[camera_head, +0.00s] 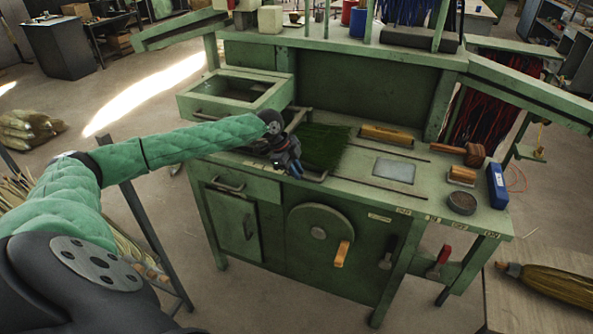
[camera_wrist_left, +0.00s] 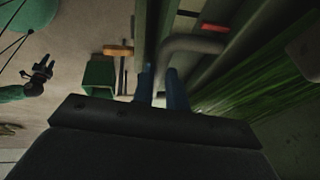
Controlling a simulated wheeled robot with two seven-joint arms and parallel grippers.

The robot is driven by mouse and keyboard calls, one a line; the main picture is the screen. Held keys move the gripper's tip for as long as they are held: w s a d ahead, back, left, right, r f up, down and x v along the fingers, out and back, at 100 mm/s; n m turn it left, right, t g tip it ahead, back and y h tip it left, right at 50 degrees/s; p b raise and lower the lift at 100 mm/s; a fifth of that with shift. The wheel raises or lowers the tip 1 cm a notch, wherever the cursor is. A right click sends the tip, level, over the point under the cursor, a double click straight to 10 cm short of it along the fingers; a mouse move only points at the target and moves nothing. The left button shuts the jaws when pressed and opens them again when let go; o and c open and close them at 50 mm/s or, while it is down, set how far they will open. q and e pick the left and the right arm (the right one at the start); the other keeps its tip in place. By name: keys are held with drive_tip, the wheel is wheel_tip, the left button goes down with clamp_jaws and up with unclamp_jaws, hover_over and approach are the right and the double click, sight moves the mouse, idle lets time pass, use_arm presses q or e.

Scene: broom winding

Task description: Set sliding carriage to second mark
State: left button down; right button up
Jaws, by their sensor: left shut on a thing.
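My left gripper (camera_head: 293,168) is at the front left edge of the green workbench top, beside a bundle of green bristles (camera_head: 322,146). In the left wrist view its blue fingertips (camera_wrist_left: 162,90) are shut on a bent grey bar handle (camera_wrist_left: 192,42), seemingly the sliding carriage's. The carriage body is mostly hidden by my arm and the bristles, which also show in the left wrist view (camera_wrist_left: 255,88). Two dark slots run along the bench top to the right. Small pale labels (camera_head: 433,218) line the front right edge. My right gripper (camera_wrist_left: 42,70) shows small in the left wrist view.
An open drawer-like tray (camera_head: 200,103) is at the back left. A wooden block (camera_head: 387,134), a grey plate (camera_head: 394,171), a mallet (camera_head: 472,153), a round dark tin (camera_head: 462,203) and a blue box (camera_head: 497,186) are on the bench. An orange-handled wheel (camera_head: 318,233) is on its front.

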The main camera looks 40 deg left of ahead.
use_arm(q)
drive_tip(key=shift+s+a, duration=0.1)
drive_tip(key=shift+a, duration=0.25)
drive_tip(key=a, duration=0.3)
drive_tip(key=shift+s, duration=0.35)
use_arm(e)
drive_tip(key=shift+s+d+f, duration=0.15)
drive_tip(key=shift+s+f, duration=0.1)
drive_tip(key=shift+f, duration=0.35)
drive_tip(key=shift+s+d+f, duration=0.15)
drive_tip(key=shift+s+f, duration=0.1)
drive_tip(key=shift+f, duration=0.3)
use_arm(q)
drive_tip(key=c, duration=1.5)
unclamp_jaws()
drive_tip(key=shift+c, duration=0.2)
drive_tip(key=shift+o, duration=0.7)
drive_tip(key=shift+a, duration=0.1)
use_arm(e)
drive_tip(key=shift+w+r, duration=0.3)
drive_tip(key=shift+r, duration=0.1)
drive_tip(key=shift+f, duration=0.1)
